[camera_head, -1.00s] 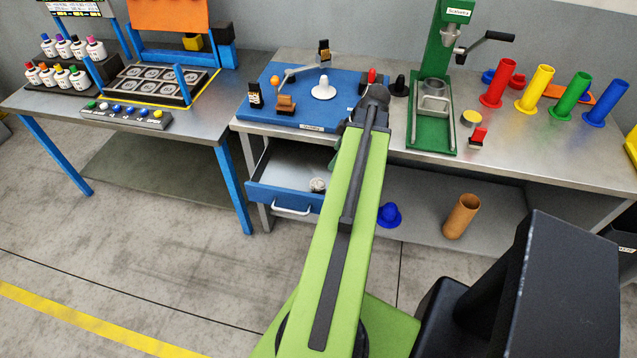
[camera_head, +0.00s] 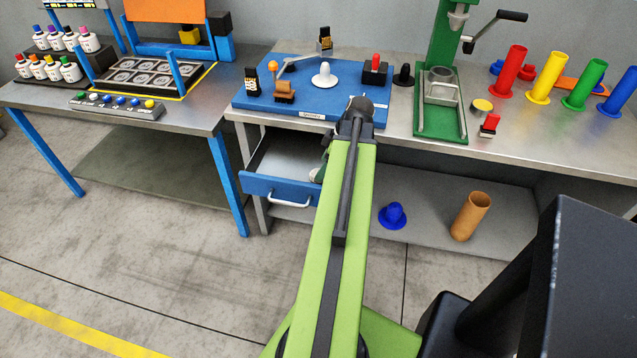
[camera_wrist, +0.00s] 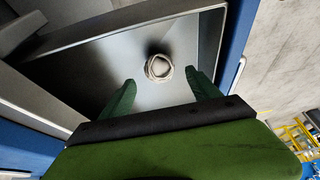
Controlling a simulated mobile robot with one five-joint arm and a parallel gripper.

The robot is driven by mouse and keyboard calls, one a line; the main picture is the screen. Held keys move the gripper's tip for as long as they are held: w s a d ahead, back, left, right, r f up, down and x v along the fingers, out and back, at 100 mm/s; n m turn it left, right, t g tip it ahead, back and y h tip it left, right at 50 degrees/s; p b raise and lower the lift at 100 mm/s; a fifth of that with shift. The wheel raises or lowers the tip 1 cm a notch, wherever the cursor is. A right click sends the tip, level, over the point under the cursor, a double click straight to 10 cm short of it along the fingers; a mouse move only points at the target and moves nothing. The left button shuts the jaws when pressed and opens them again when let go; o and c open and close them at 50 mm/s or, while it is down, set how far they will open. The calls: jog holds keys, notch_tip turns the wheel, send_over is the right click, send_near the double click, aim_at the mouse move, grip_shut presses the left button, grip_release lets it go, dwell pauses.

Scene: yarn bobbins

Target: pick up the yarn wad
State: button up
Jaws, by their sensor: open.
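The yarn wad (camera_wrist: 159,67) is a small, round, pale grey-white bundle lying on the bare metal floor of the open drawer (camera_wrist: 95,72). In the wrist view it sits ahead of my gripper (camera_wrist: 160,90), between the lines of the two green fingers. The fingers are apart, with nothing between their tips. In the head view the drawer (camera_head: 280,188) has a blue front and hangs open under the workbench. My green arm covers its right part, and the wad and most of my gripper are hidden there.
A workbench (camera_head: 400,133) above the drawer carries a blue board (camera_head: 300,98), a green press (camera_head: 440,125) and coloured tubes. The lower shelf holds a blue knobbed piece (camera_head: 393,216) and a brown tube (camera_head: 470,217). The drawer walls stand close around the gripper.

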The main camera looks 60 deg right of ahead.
jog(key=b+x, duration=0.5)
jog(key=shift+f, duration=0.15)
jog(key=c, duration=1.4)
jog(key=shift+r, duration=0.25)
jog(key=shift+r+p, duration=0.5)
jog(key=shift+p, duration=0.25)
notch_tip(320, 180, up, 4)
jog(key=p, duration=0.4)
jog(key=s+d+r+p, duration=0.2)
jog(key=d, duration=0.1)
jog(key=s+d+r+p, duration=0.2)
jog(key=d, duration=0.1)
jog(key=s+d+r+p, duration=0.2)
jog(key=s+d, duration=0.1)
jog(key=shift+s, duration=0.1)
